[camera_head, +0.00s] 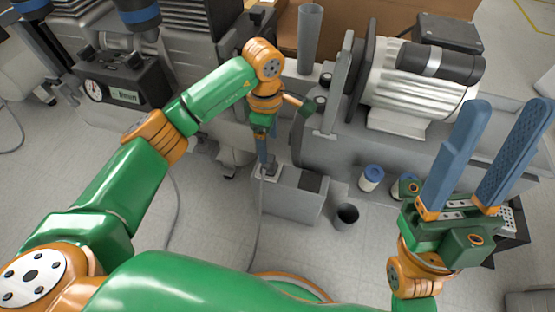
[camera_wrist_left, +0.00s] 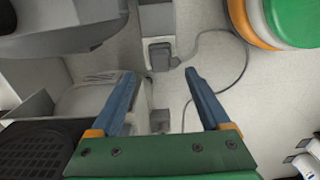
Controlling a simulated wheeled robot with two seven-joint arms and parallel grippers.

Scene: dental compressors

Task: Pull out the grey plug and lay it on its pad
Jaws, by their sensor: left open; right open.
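The grey plug (camera_wrist_left: 160,55) sits on a light grey box, with a grey cable running from it; it shows ahead of the fingertips in the left wrist view. In the head view the plug (camera_head: 270,173) is partly hidden by the blue fingers. My left gripper (camera_head: 264,162) points down over that end of the box (camera_head: 290,203). Its fingers (camera_wrist_left: 160,75) are apart with nothing held. A dark square on the box top (camera_head: 310,182) may be the pad; I cannot tell for sure. My right gripper (camera_head: 510,108) is open and empty, its fingers pointing up.
A dark cup (camera_head: 345,216) stands on the floor right of the box. Blue-topped cylinders (camera_head: 371,178) stand further right. A compressor motor (camera_head: 415,85) and an upright grey tube (camera_head: 310,38) are behind. A gauge unit (camera_head: 118,88) is left.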

